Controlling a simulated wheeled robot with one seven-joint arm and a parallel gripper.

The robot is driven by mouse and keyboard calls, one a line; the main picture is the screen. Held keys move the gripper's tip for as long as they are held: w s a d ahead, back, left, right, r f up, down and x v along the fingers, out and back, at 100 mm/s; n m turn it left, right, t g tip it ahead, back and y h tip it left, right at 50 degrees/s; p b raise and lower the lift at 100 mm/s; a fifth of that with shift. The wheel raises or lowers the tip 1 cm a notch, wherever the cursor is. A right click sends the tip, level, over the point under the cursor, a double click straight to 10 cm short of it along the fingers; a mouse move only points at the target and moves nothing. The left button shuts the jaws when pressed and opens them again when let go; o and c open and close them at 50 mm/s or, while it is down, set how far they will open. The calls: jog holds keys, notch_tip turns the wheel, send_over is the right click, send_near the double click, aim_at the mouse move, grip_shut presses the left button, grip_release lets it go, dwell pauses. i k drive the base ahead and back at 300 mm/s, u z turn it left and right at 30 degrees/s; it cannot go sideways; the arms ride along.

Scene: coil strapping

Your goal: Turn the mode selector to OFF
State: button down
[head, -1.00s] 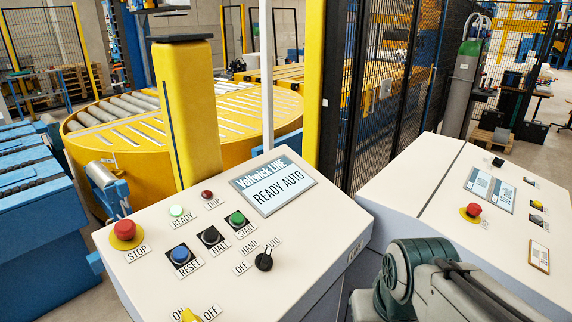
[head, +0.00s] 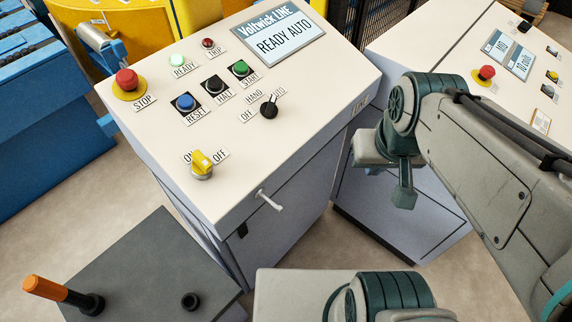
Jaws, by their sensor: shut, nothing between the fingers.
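The mode selector (head: 268,106) is a black rotary knob on the sloping cream panel, with OFF, HAND and AUTO labels around its upper side. Its grip tilts up and right, toward the AUTO label. The display (head: 278,36) reads "Voltwick LINE, READY AUTO". My gripper (head: 403,197) is shut and empty. It hangs beside the panel's right edge, well right of the selector and not touching it.
A yellow ON/OFF knob (head: 202,162), blue RESET (head: 186,103), black HALT (head: 214,86), green START (head: 240,69) and red STOP (head: 127,80) share the panel. A second console (head: 440,45) stands right. An orange-handled lever (head: 50,289) rises lower left.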

aim_at(269, 109)
jog(key=k, duration=0.5)
jog(key=z, duration=0.65)
jog(key=i, duration=0.65)
jog(key=u, duration=1.7)
